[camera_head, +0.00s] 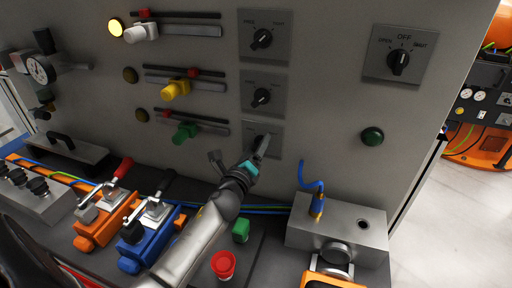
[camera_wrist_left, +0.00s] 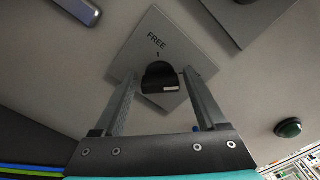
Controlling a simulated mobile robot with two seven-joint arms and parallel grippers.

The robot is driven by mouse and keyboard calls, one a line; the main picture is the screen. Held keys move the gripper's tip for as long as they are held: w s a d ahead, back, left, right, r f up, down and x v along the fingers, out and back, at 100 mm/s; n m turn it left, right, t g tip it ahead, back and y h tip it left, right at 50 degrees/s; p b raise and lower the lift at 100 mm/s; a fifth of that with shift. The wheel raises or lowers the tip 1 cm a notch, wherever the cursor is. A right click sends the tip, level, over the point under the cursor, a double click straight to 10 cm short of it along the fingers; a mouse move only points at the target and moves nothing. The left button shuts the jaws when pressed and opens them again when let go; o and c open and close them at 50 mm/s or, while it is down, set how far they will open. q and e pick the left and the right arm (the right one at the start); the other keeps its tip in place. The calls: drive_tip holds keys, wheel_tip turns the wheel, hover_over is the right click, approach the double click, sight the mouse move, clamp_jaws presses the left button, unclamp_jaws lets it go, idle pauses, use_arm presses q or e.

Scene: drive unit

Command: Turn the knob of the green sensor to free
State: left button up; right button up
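The green sensor (camera_head: 186,132) sits on the bottom rail of the grey panel. In its row, a square plate (camera_head: 277,147) carries a black knob (camera_head: 259,141), largely covered by my left gripper (camera_head: 263,147) in the head view. In the left wrist view, the black knob (camera_wrist_left: 160,77) lies between the fingertips of my left gripper (camera_wrist_left: 162,76), below the word FREE on the tilted plate (camera_wrist_left: 150,42). The fingers are spread on either side of the knob, and any contact is hard to make out. My right gripper is not in view.
Two similar knobs (camera_head: 262,39) (camera_head: 261,96) sit above, in the rows of the white (camera_head: 143,31) and yellow (camera_head: 177,90) sensors. A larger OFF switch (camera_head: 398,60) and a dark green button (camera_head: 372,136) are to the right. Levers, a red button (camera_head: 223,264) and a grey box (camera_head: 340,226) stand below.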

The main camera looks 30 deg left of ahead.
use_arm(q)
drive_tip(key=c, duration=1.1)
drive_tip(key=n, duration=0.4)
drive_tip(key=shift+f+n, duration=0.1)
drive_tip(key=shift+n, duration=0.2)
drive_tip(key=n+p, duration=0.1)
drive_tip(key=n, duration=0.3)
drive_tip(key=shift+f+n, duration=0.1)
drive_tip(key=shift+n, duration=0.2)
drive_tip(key=shift+f+n+p, duration=0.15)
drive_tip(key=shift+n+p, duration=0.45)
drive_tip(key=shift+n, duration=1.55)
drive_tip(key=shift+f+n+p, duration=0.1)
drive_tip(key=shift+n+p, duration=0.45)
drive_tip(key=shift+n, duration=1.6)
